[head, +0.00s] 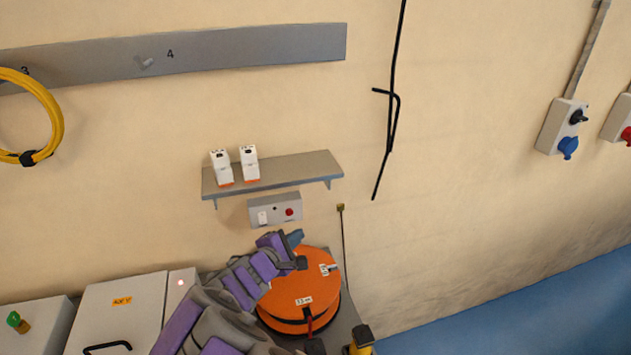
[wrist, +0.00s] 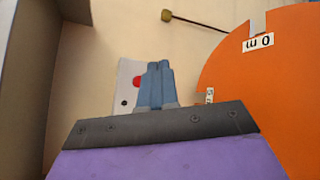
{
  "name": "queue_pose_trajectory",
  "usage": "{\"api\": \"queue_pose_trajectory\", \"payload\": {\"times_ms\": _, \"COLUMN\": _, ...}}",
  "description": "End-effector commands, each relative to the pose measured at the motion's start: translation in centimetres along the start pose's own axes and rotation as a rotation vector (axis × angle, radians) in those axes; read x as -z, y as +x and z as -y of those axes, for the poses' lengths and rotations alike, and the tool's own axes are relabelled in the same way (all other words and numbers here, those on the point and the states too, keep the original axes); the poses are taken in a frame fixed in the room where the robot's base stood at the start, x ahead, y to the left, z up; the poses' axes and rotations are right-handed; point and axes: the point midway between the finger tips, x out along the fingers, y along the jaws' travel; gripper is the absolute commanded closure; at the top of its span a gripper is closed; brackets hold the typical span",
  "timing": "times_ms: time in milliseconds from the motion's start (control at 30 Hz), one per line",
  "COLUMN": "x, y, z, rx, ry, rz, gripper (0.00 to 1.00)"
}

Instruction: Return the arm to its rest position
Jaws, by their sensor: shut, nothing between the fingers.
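My purple and grey arm reaches up from the bottom of the head view, bent over the left part of an orange round turntable (head: 300,290). My gripper (head: 296,236) is at its end, just below a small grey control box (head: 262,211) on the wall. In the wrist view my gripper's blue fingers (wrist: 157,68) are together, with nothing between them. The control box (wrist: 126,98) with its red button shows behind them, partly hidden. The orange disc (wrist: 270,90) fills the right side of that view. I cannot tell how far the fingers are from the box.
A wall shelf (head: 290,172) with two white-and-orange blocks (head: 235,166) is above the control box. Grey cabinets (head: 118,310) stand at the left. A yellow-and-black item (head: 361,340) is at the turntable's lower right. A black rod (head: 391,110) hangs on the wall. Blue floor (head: 530,310) lies clear at right.

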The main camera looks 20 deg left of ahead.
Motion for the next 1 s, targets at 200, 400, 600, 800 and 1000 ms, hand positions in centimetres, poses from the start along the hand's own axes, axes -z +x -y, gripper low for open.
{"api": "queue_pose_trajectory", "payload": {"times_ms": 200, "x": -3.5, "y": 1.1, "z": 0.2, "rx": 0.041, "ry": 0.045, "rz": 0.060, "gripper": 1.00}}
{"api": "queue_pose_trajectory", "payload": {"times_ms": 400, "x": -15.8, "y": 3.1, "z": 2.6, "rx": 0.201, "ry": 0.212, "rz": 0.264, "gripper": 1.00}}
{"api": "queue_pose_trajectory", "payload": {"times_ms": 600, "x": -28.6, "y": 1.5, "z": 8.1, "rx": 0.424, "ry": 0.430, "rz": 0.489, "gripper": 1.00}}
{"api": "queue_pose_trajectory", "payload": {"times_ms": 800, "x": -37.3, "y": -4.0, "z": 14.9, "rx": 0.678, "ry": 0.670, "rz": 0.673, "gripper": 1.00}}
{"api": "queue_pose_trajectory", "payload": {"times_ms": 1000, "x": -40.9, "y": -11.4, "z": 20.8, "rx": 0.936, "ry": 0.914, "rz": 0.781, "gripper": 1.00}}
